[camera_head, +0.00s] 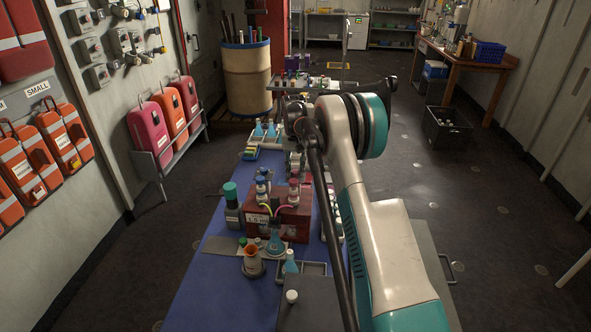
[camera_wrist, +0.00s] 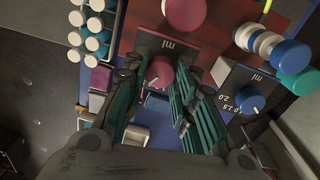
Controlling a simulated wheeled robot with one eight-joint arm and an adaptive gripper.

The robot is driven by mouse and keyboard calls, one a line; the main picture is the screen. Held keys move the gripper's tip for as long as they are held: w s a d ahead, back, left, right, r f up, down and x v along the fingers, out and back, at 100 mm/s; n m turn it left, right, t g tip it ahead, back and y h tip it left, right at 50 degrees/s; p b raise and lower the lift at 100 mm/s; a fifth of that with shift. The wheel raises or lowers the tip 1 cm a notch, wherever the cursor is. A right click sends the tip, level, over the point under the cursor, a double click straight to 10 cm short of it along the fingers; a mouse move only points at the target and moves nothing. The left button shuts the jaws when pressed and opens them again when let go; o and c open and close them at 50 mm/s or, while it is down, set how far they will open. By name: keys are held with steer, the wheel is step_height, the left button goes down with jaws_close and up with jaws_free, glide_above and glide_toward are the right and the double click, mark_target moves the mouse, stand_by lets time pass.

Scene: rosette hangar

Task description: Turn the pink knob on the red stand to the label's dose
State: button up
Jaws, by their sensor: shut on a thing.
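The pink knob (camera_wrist: 160,72) is in the wrist view, at the front of a dark dial plate (camera_wrist: 165,43) marked "ml". A pale pointer line shows on it; the dial numbers around it are hidden. My gripper (camera_wrist: 155,82) is around the knob, its green-sided fingers on both sides, shut on it. The red stand (camera_wrist: 212,42) lies behind the plate, with a large round pink-red top (camera_wrist: 185,14) above.
A blue knob (camera_wrist: 248,98) with its own "ml" dial sits right of my gripper. White-and-blue cylinders (camera_wrist: 265,42) and a green cap (camera_wrist: 297,84) stand nearby. Several white-capped vials (camera_wrist: 92,42) are at left. The blue table (camera_head: 205,290) is crowded; the floor right is mostly clear.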

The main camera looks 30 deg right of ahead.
mark_target(294, 171)
steer(key=shift+n, duration=1.2)
steer(key=o, duration=1.1)
steer(key=shift+c, duration=0.2)
step_height(294, 171, up, 12)
steer(key=shift+a, duration=0.15)
